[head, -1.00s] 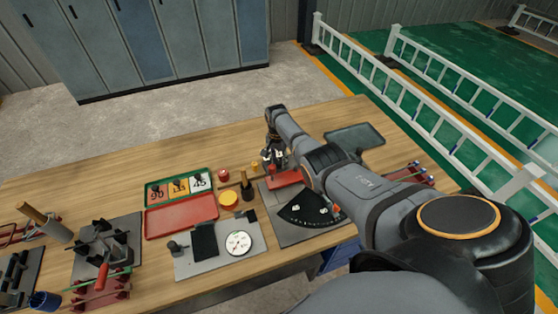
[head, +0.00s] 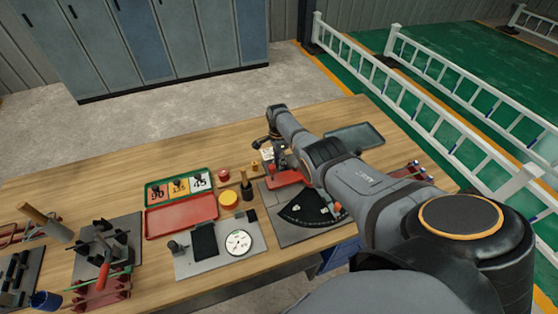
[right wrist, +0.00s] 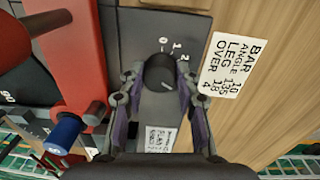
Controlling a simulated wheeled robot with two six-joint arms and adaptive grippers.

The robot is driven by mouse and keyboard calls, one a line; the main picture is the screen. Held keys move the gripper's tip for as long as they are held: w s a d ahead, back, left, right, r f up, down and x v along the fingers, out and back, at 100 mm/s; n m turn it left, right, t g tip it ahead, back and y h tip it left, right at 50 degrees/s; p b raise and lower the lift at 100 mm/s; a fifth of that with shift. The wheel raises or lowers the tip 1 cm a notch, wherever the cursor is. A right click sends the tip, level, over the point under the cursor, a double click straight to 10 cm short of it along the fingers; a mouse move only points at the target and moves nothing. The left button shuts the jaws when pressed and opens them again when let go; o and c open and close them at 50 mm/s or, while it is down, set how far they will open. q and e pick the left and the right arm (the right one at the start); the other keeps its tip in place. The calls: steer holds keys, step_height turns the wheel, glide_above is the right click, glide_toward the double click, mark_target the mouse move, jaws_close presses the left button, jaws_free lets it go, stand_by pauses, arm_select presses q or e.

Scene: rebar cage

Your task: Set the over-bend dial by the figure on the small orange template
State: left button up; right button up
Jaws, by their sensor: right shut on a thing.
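The over-bend dial (right wrist: 160,72) is a round black knob on a dark grey plate, with 0, 1 and 2 readable around it. My right gripper (right wrist: 160,78) is shut on the knob, one finger on each side; a small light mark shows at the knob's lower right. In the head view my right gripper (head: 272,158) is over the bender at the table's far side.
A white card (right wrist: 232,68) beside the dial reads BAR 10, ANGLE 135, LEG 18, OVER 4. A red bender part (right wrist: 75,60) stands close left of the gripper. A red tray (head: 180,216), a white round gauge (head: 238,242) and a black angle scale (head: 308,208) are nearby.

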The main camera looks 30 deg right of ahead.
stand_by(0.4)
steer(key=o, duration=1.2)
steer(key=shift+c, duration=0.2)
step_height(320, 180, up, 12)
steer(key=shift+w, duration=0.25)
steer(key=shift+d, duration=0.1)
